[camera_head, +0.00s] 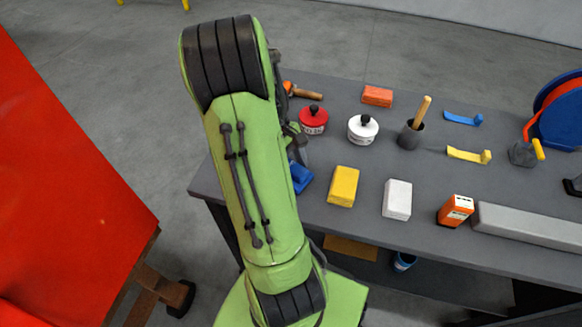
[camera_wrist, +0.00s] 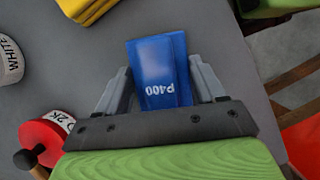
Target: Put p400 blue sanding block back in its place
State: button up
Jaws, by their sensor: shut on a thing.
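The blue sanding block (camera_wrist: 160,70), marked P400, sits between the two fingers of my gripper (camera_wrist: 160,90) in the wrist view, with a finger against each side. In the head view the blue block (camera_head: 299,176) shows only in part at the left end of the grey table, beside my green arm. My gripper is mostly hidden behind the arm there. The block is at or close above the table top; I cannot tell if it touches. A yellow block (camera_head: 343,187) and a white block (camera_head: 397,200) stand in a row to its right.
A red tin (camera_head: 313,120) and a white tin (camera_head: 362,129) stand behind the blocks on the table (camera_head: 330,100). An orange block (camera_head: 377,96) lies farther back. An orange-and-white box (camera_head: 455,211) stands right of the white block. A large red panel (camera_head: 60,200) is at left.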

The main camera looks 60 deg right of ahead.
jog(key=o, duration=0.9)
jog(key=shift+o, duration=0.2)
jog(key=p+v, duration=0.5)
jog(key=v, duration=0.7)
jog(key=w+a+r+n+t+h, duration=0.1)
jog(key=w+a+r+t, duration=0.15)
jog(key=a, duration=0.35)
jog(key=w+a+r+t+h, duration=0.1)
jog(key=w+a+r, duration=0.1)
jog(key=a+r, duration=0.3)
jog(key=s+a+r+t, duration=0.1)
jog(key=s+a+t, duration=0.1)
jog(key=a, duration=0.6)
jog(key=s+a+n+t+y, duration=0.1)
jog(key=a+t, duration=0.3)
jog(key=a, duration=0.4)
jog(key=shift+s+a+r+n, duration=0.3)
jog(key=shift+s+a+r, duration=0.1)
jog(key=shift+s, duration=0.2)
